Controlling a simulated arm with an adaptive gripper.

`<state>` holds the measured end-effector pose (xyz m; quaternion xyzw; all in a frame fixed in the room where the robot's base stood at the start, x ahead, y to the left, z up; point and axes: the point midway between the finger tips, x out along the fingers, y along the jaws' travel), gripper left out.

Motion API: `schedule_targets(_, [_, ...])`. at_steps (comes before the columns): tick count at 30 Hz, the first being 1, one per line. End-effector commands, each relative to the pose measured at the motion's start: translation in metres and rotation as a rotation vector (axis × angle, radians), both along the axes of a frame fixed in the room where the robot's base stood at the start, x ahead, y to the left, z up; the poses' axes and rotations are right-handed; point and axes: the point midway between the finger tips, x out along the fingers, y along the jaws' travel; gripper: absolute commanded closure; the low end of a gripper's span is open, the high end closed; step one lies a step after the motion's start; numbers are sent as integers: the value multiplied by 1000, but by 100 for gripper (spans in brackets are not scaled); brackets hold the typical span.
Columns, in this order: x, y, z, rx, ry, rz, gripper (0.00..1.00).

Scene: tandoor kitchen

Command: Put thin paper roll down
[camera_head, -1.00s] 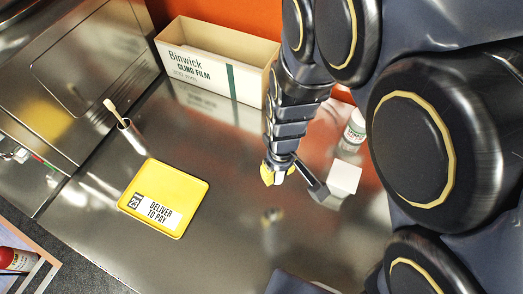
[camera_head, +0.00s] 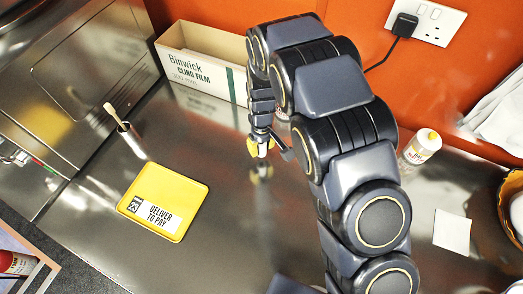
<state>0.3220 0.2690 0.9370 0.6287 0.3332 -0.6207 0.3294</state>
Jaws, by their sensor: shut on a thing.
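My gripper (camera_head: 262,146) is near the middle of the picture, in front of the cling film box, above the steel counter (camera_head: 225,230). Its yellow-tipped fingers are closed around a small pale piece, which looks like the end of the thin paper roll (camera_head: 262,151). Most of the roll is hidden by the fingers and my arm. A reflection shows below the gripper on the counter, but I cannot tell whether the roll touches the surface.
A yellow tray (camera_head: 133,190) lies left of centre. A cling film box (camera_head: 205,72) stands behind. A metal cup (camera_head: 131,140) holds a brush. A white bottle (camera_head: 421,147) and a white square (camera_head: 452,232) are right of my arm. The counter between tray and arm is clear.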

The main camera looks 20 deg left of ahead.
Motion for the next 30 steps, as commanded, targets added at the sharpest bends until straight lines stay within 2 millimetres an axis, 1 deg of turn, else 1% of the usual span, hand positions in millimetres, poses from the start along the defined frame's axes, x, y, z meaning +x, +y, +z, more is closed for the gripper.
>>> schedule_targets(1, [-1, -1, -9, -3, 4, -1, 91])
schedule_targets(3, [-1, -1, -21, -2, 4, -1, 91])
schedule_targets(6, [-1, 0, -30, -1, 2, 0, 91])
schedule_targets(13, [0, 0, -30, 1, -1, 0, 91])
schedule_targets(17, [0, 0, -34, -1, 1, 0, 91])
schedule_targets(18, [0, 0, -33, -1, 1, 0, 56])
schedule_targets(19, [0, 0, -33, 0, 0, 0, 50])
schedule_targets(27, [0, 0, -33, 0, 0, 0, 50])
schedule_targets(30, [0, 0, -30, 0, -1, 1, 50])
